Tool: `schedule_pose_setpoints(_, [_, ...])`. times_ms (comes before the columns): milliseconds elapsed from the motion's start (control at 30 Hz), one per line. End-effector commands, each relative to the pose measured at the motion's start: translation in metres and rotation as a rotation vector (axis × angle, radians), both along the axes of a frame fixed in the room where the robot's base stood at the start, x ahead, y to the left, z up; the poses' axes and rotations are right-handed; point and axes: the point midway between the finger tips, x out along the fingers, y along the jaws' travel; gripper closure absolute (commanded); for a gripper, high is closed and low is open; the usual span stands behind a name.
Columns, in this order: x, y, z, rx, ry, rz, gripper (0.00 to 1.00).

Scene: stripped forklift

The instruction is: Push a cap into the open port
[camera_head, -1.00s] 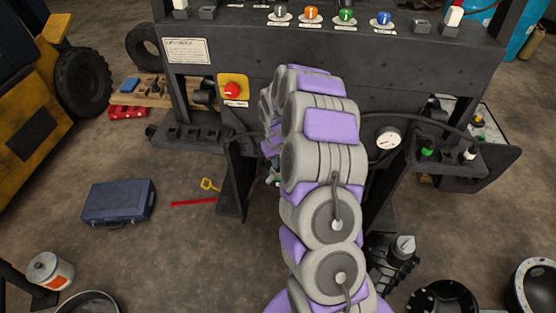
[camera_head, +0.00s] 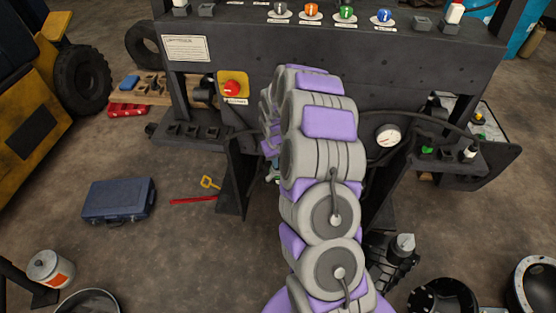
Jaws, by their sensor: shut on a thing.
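My arm runs up the middle of the picture and bends down in front of the dark machine panel. Only a small part of my gripper (camera_head: 273,175) shows, low behind the left edge of the arm. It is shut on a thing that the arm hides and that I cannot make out. A green cap (camera_head: 428,150) and a white cap (camera_head: 469,152) stand on the right side shelf, well away from my gripper. I cannot make out an open port; the panel area behind my arm is hidden.
The panel (camera_head: 420,70) carries coloured knobs along its top, a red button (camera_head: 232,88) and a gauge (camera_head: 388,136). A blue case (camera_head: 118,201), a red bar (camera_head: 193,200) and a paint can (camera_head: 50,269) are on the floor at left. Dark round parts (camera_head: 443,297) stand lower right.

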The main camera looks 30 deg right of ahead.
Motion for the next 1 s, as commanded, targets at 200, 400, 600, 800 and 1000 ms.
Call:
schedule_pose_setpoints(200, [0.001, 0.000, 0.001, 0.000, -0.002, 0.000, 0.65])
schedule_pose_setpoints(400, [0.001, 0.000, 0.001, 0.000, -0.002, 0.000, 0.53])
schedule_pose_setpoints(600, [0.001, 0.000, 0.002, 0.000, -0.002, 0.000, 0.53])
schedule_pose_setpoints(800, [0.000, 0.001, 0.026, -0.001, -0.006, 0.000, 0.53])
schedule_pose_setpoints(1000, [-0.002, 0.004, 0.070, -0.001, -0.006, -0.001, 0.53])
